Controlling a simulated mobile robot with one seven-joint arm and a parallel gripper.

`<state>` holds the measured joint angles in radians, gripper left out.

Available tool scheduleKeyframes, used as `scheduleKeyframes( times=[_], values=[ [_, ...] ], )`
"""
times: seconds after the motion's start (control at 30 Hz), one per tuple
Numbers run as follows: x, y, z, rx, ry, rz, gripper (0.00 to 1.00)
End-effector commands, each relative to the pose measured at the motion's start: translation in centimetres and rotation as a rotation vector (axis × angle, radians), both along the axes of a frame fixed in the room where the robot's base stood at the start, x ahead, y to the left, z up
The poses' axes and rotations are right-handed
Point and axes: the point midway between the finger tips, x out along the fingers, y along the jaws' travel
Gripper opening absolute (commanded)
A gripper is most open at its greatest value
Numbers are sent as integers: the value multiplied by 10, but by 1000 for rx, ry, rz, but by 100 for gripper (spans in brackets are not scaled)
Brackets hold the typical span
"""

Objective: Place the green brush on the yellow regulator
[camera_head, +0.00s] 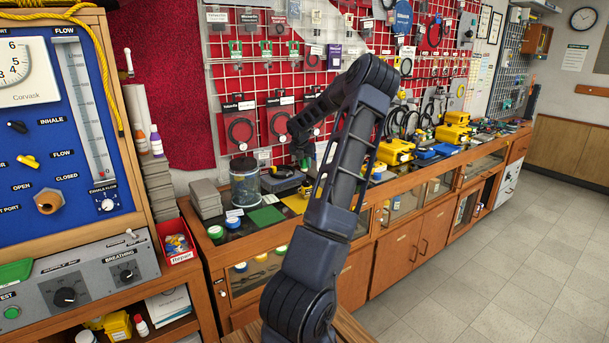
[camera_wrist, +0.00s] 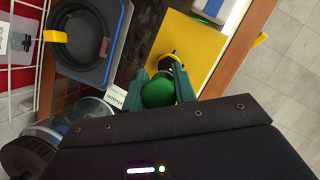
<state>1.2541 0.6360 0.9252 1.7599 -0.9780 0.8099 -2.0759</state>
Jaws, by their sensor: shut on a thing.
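My gripper (camera_wrist: 165,84) is shut on the green brush (camera_wrist: 158,92), whose rounded green body sits between the two dark green fingers in the wrist view. A small black part with a yellow bit shows just past the fingertips; I cannot tell whether it belongs to the brush or to the regulator. In the head view my gripper (camera_head: 306,160) is over the counter, partly hidden by my arm. A small yellow and black thing, probably the yellow regulator (camera_head: 305,190), lies below it, near a yellow mat (camera_wrist: 194,47). Whether brush and regulator touch is unclear.
A clear jar with a dark lid (camera_head: 245,183) stands left of the gripper on the wooden counter. A green mat (camera_head: 267,216) lies in front of it. Yellow cases (camera_head: 396,151) stand to the right. A wire rack of hanging tools rises behind.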

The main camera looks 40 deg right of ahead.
Motion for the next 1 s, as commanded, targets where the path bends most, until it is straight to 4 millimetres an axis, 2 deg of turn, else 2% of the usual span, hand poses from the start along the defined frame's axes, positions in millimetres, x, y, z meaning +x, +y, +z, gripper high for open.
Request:
scheduleKeyframes(
  times=[0.27,0.57,0.97,1.0],
  values=[
    [0,0,-19,0,1,-1,4],
    [0,1,-54,0,0,0,4],
    [0,0,-59,-1,0,0,4],
    [0,0,-59,-1,0,-1,31]
  ],
)
